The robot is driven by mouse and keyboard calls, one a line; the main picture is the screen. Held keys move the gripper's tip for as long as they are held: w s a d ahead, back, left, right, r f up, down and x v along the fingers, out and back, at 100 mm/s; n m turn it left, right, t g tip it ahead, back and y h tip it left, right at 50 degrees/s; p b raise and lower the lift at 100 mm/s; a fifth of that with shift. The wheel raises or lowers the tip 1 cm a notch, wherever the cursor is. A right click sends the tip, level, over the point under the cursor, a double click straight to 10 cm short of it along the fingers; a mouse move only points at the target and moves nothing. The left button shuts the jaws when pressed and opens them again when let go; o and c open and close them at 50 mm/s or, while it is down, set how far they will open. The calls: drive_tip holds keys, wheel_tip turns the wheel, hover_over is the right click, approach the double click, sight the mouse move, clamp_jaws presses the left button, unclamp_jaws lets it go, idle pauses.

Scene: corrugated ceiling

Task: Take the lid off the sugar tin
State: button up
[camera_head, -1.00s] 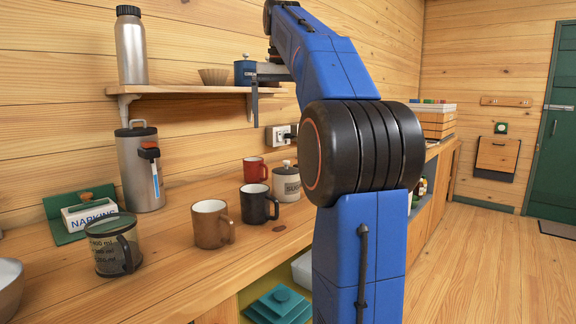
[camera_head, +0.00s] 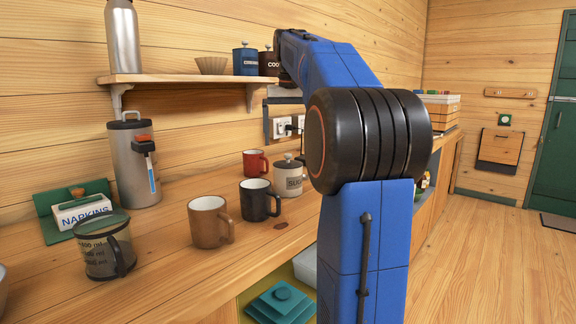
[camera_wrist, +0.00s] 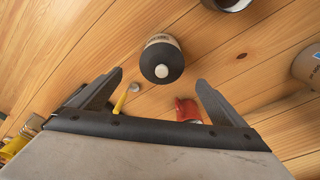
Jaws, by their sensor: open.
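The sugar tin (camera_head: 289,182) is pale with dark lettering, partly hidden at its right by my arm. It stands upright on the wooden counter with its grey lid (camera_head: 288,164) on, topped by a small knob. In the wrist view the round dark lid (camera_wrist: 152,62) with its pale knob is seen from above, between and a little beyond the fingertips. My gripper (camera_wrist: 159,77) is open and empty there, not visibly touching the lid.
A black mug (camera_head: 257,203), a red mug (camera_head: 254,164) and a brown mug (camera_head: 208,226) stand close to the tin. A shelf (camera_head: 185,80) with canisters is above left. A measuring jug (camera_head: 103,250), napkin box (camera_head: 82,211) and steel flask (camera_head: 131,175) stand further left.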

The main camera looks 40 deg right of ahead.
sight(288, 154)
drive_tip(key=shift+w+d+f, duration=0.1)
drive_tip(key=shift+w+f, duration=0.1)
drive_tip(key=shift+f, duration=0.9)
drive_tip(key=shift+w+d+f, duration=0.1)
drive_tip(key=shift+w+f, duration=0.05)
drive_tip(key=shift+f, duration=0.95)
drive_tip(key=shift+w+f, duration=0.2)
drive_tip(key=shift+f, duration=0.9)
drive_tip(key=c, duration=1.1)
